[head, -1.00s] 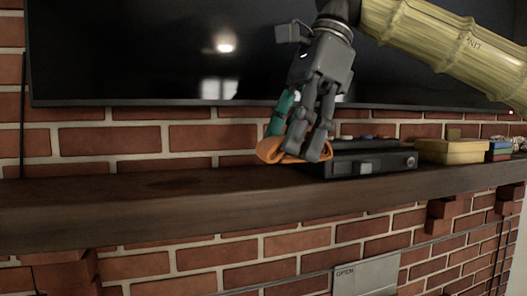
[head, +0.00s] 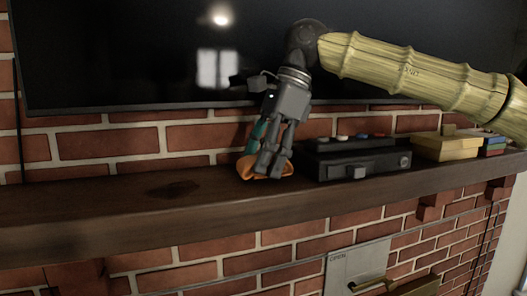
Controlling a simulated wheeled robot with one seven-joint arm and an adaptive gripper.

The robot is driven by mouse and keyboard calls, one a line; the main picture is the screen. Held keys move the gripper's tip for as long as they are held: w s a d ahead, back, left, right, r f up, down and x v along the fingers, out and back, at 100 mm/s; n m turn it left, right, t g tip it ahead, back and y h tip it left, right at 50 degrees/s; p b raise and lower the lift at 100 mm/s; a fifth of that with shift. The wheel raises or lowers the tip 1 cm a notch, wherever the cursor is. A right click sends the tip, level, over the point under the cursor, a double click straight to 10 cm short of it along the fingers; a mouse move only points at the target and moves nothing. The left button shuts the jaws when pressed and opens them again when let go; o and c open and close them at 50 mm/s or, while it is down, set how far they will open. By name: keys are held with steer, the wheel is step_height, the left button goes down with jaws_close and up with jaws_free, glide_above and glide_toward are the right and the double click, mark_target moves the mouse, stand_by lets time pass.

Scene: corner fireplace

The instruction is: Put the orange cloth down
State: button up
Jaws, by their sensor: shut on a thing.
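The orange cloth (head: 247,168) is at the mantel's top, left of the black box-shaped device. My gripper (head: 268,172) points down and is shut on the cloth, with its fingers in front of part of it. The cloth's lower edge looks level with the dark wooden mantel (head: 90,205); I cannot tell for sure whether it touches. A teal thing (head: 256,137) shows behind the fingers; I cannot tell what it is.
The black device (head: 345,162) stands just right of the gripper, with small coloured items on top. A yellow box (head: 446,148) and stacked coloured things (head: 493,144) are farther right. A dark screen (head: 130,60) hangs behind. The mantel's left part is clear.

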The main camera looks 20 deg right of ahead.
steer(key=shift+a+f, duration=0.1)
steer(key=shift+f, duration=0.25)
steer(key=shift+f, duration=0.35)
steer(key=shift+s+f, duration=0.1)
steer(key=shift+f, duration=0.2)
steer(key=o, duration=0.9)
steer(key=shift+a, duration=0.1)
steer(key=shift+r, duration=0.1)
steer(key=shift+d+r, duration=0.2)
steer(key=shift+r, duration=0.35)
steer(key=b+v, duration=0.3)
steer(key=v, duration=0.4)
steer(key=shift+d+r, duration=0.1)
steer(key=shift+r, duration=0.2)
